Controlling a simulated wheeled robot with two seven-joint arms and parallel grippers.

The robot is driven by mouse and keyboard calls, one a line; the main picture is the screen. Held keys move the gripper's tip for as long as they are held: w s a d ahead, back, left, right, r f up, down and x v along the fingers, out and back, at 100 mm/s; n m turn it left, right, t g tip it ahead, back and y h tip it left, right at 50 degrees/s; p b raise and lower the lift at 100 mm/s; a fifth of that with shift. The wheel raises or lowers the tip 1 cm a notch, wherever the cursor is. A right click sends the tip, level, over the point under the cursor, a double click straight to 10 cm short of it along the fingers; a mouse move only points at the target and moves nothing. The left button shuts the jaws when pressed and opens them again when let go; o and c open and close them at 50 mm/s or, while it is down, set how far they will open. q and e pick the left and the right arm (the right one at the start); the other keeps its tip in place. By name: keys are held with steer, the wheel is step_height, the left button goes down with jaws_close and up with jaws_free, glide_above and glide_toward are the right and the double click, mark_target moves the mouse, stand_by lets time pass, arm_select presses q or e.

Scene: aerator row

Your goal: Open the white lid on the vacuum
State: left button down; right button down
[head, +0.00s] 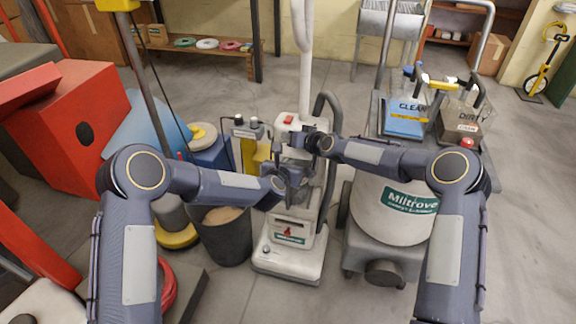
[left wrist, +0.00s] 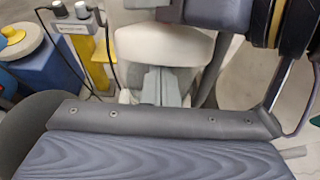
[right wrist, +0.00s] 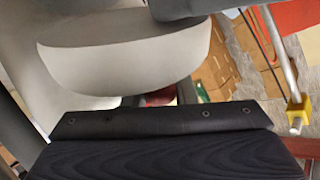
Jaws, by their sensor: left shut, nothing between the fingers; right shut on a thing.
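The upright white vacuum (head: 290,258) stands on the floor in the middle of the head view, with a pale upright handle. Its white upper part, with a small red piece on it, is the lid (head: 284,124). My right gripper (head: 296,141) is at the lid's front edge, shut on it; the grip itself is largely hidden. In the right wrist view the rounded white lid (right wrist: 125,62) fills the space beyond the gripper. My left gripper (head: 287,178) is shut and empty, lower, in front of the vacuum's body (left wrist: 165,48). Its fingers (left wrist: 160,87) show in the left wrist view.
A dark bin (head: 222,240) stands close to the vacuum's left. A large Miltrove machine (head: 392,215) with blue CLEAN and dark DIRTY containers stands to the right. A red cabinet (head: 75,130) is at the left. Floor in front of the vacuum is clear.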

arm_select(q)
steer(key=shift+w+d+r, duration=0.1)
steer(key=shift+w+r, duration=0.15)
steer(key=shift+r, duration=0.4)
arm_select(e)
steer(key=c, duration=1.2)
jaws_free()
steer(key=shift+s+f, duration=0.2)
steer(key=shift+f, duration=0.05)
